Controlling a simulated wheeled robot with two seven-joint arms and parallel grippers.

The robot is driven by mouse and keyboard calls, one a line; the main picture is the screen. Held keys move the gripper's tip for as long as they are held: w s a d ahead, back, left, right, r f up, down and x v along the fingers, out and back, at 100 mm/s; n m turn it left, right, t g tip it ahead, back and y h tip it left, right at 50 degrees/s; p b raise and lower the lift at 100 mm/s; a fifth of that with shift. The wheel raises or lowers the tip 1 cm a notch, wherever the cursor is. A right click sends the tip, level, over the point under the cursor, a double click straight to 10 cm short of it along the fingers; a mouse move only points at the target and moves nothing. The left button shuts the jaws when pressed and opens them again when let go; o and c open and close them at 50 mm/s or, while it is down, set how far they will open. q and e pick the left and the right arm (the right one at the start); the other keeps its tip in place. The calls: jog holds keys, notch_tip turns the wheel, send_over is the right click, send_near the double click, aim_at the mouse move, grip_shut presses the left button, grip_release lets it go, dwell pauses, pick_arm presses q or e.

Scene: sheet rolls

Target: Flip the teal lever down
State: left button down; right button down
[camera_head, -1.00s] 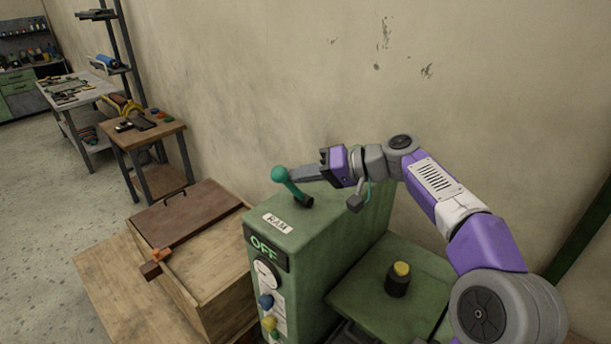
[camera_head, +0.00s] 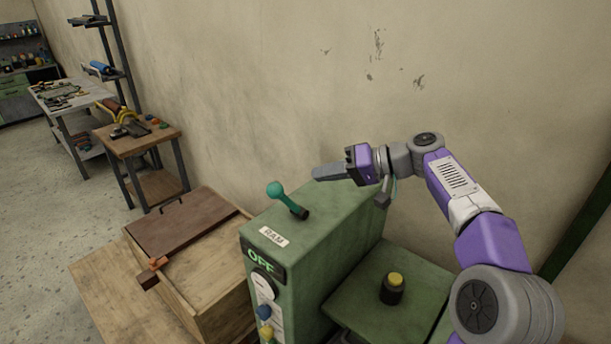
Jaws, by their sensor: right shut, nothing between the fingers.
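The teal lever (camera_head: 288,200) has a round knob and stands on top of the green machine (camera_head: 318,245), behind the RAM label. It leans to the left, with its knob up and its dark pivot at the lower right. The display on the machine's front reads OFF. My right gripper (camera_head: 316,173) is shut and empty. It is in the air above the machine top, to the right of and above the lever knob, apart from it. My left gripper is not in view.
A black knob with a yellow cap (camera_head: 393,287) is on the lower green surface at the right. A wooden crate (camera_head: 208,277) with a brown lid (camera_head: 178,228) stands left of the machine. A small table (camera_head: 141,138) with tools is farther back. The wall is behind.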

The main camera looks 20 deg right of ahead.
jog(key=v, duration=0.6)
jog(key=shift+s+d, duration=0.25)
